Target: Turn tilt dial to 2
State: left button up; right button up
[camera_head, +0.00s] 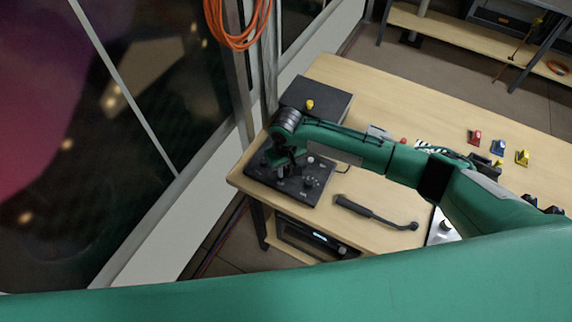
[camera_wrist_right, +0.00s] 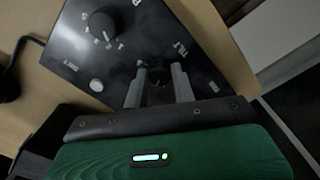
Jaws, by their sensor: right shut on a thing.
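The black control panel (camera_head: 258,173) sits at the table's near left corner; it fills the upper part of the right wrist view (camera_wrist_right: 82,50). The tilt dial (camera_wrist_right: 158,74), a dark knob beside the TILT lettering, is between the fingers of my right gripper (camera_wrist_right: 160,84). The right gripper (camera_head: 287,166) reaches down onto the panel and is shut on the dial. The fingers and gripper body hide most of the dial, and I cannot read its setting. In the head view my gripper covers the dial. My left gripper is not in view.
Another dial (camera_wrist_right: 102,22) with a white pointer is on the same panel, apart from my fingers. A dark box (camera_head: 318,97) stands behind the panel. A black handled tool (camera_head: 372,210) lies to the right. Small red, blue and yellow items (camera_head: 498,146) are farther right.

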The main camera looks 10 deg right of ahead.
aim_at(286, 170)
jog(key=shift+n, duration=0.4)
jog(key=o, duration=1)
notch_tip(286, 170, up, 14)
jog(key=b, duration=0.3)
jog(key=shift+b, duration=0.3)
jog(key=shift+f, duration=0.1)
